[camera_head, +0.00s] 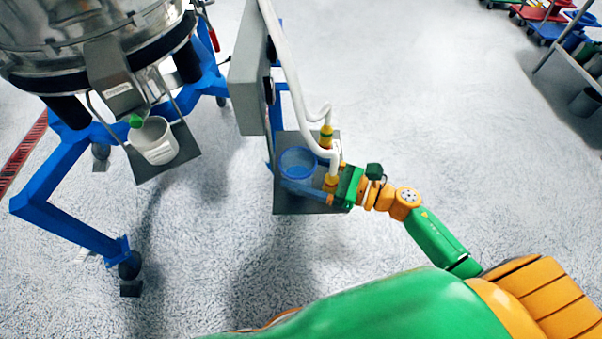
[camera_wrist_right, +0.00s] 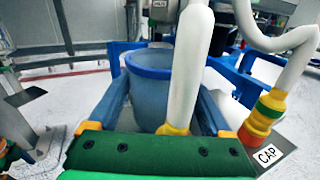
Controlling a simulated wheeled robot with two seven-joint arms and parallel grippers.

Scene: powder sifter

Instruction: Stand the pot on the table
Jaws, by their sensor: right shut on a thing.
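The blue pot (camera_head: 297,160) is upright over the small grey table (camera_head: 290,205) in the head view. In the right wrist view the pot (camera_wrist_right: 150,90) stands between the two blue fingers, its darker blue rim upward. My right gripper (camera_head: 306,186) comes in from the right and is shut on the pot's sides. The pot's base is hidden, so I cannot tell whether it touches the table. My left gripper is not in view.
White hoses with yellow ends (camera_head: 326,137) come down beside the pot, close to my right gripper. A grey box (camera_head: 249,80) rises behind the table. At left, a white bucket (camera_head: 154,142) sits on a shelf under the steel sifter (camera_head: 85,45). Floor around is open.

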